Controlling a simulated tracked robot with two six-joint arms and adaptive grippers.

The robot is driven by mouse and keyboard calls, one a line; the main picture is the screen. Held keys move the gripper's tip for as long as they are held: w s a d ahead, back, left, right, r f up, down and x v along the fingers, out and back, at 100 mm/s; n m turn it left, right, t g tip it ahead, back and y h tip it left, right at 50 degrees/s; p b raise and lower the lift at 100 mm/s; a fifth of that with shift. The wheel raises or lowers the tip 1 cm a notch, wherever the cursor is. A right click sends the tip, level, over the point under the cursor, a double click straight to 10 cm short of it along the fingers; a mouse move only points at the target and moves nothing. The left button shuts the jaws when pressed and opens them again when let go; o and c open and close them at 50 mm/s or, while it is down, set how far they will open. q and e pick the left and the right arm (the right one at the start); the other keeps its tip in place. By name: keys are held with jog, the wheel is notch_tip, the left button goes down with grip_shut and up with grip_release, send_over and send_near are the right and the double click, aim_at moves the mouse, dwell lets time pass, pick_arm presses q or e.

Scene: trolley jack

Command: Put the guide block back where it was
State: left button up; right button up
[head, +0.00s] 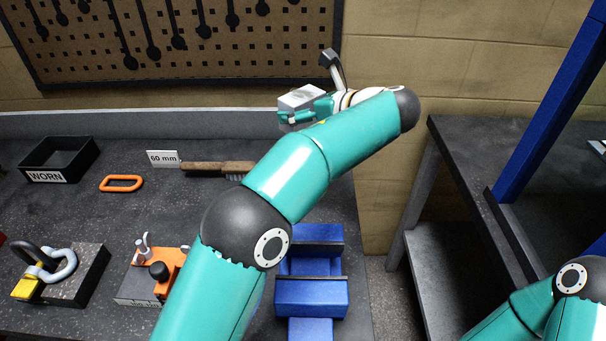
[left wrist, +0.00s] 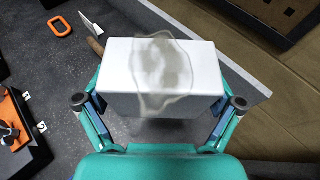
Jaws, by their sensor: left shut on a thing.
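The guide block is likely the pale grey-white block (head: 300,97) in my left gripper (head: 314,110). In the left wrist view the block (left wrist: 125,65) fills the space between the two fingers and has a grey-brown stain across its top and front. My left gripper is shut on it, one finger on each side. In the head view the gripper and block are above the far right end of the bench, near the wall. My right arm shows at the lower right, but its gripper is out of view.
The dark bench holds a black WORN tray (head: 92,163), an orange ring (head: 121,183), a 60 mm card (head: 162,157), a brush (head: 215,168), a shackle on a block (head: 62,266), an orange fixture (head: 165,270) and a blue vise (head: 312,297). A blue-framed press (head: 553,110) stands right.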

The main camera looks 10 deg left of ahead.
pick_arm(q)
notch_tip(320, 180, down, 12)
jog(key=shift+r+b, duration=0.1)
jog(key=shift+b, duration=0.65)
jog(key=shift+f, duration=2.5)
jog(key=o, duration=1.5)
jog(key=shift+f, duration=0.15)
jog(key=shift+c, duration=0.2)
